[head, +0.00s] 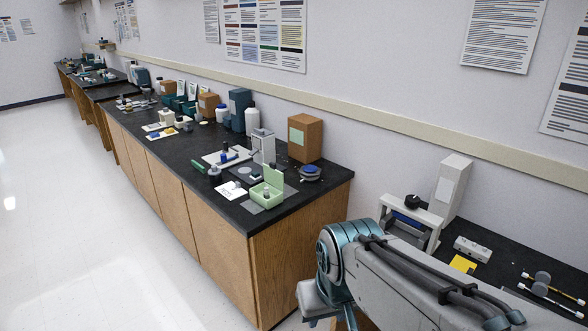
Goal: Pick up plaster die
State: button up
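I cannot pick out the plaster die with certainty at this size. A small pale piece (237,185) sits on a white card (231,191) near the front edge of the black-topped bench (217,145). A pale green open box (267,199) with its lid up stands to the right of the card, and small grey pieces show inside it. My arm rises at the lower right, well apart from these things. Its gripper fingers do not show.
A brown box (304,138), a grey-white device (263,146) and a blue round dish (309,172) stand behind the green box. A second bench at right holds a white frame (411,220) and a yellow pad (463,263). The floor (100,250) at left is clear.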

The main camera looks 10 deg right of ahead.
aim_at(266, 195)
jog(key=u, duration=0.4)
jog(key=k, duration=1.1)
jog(key=u, duration=0.9)
jog(key=i, duration=3.05)
jog(key=z, duration=1.3)
jog(key=i, duration=0.9)
jog(key=z, duration=1.2)
jog(key=i, duration=0.4)
jog(key=z, duration=0.25)
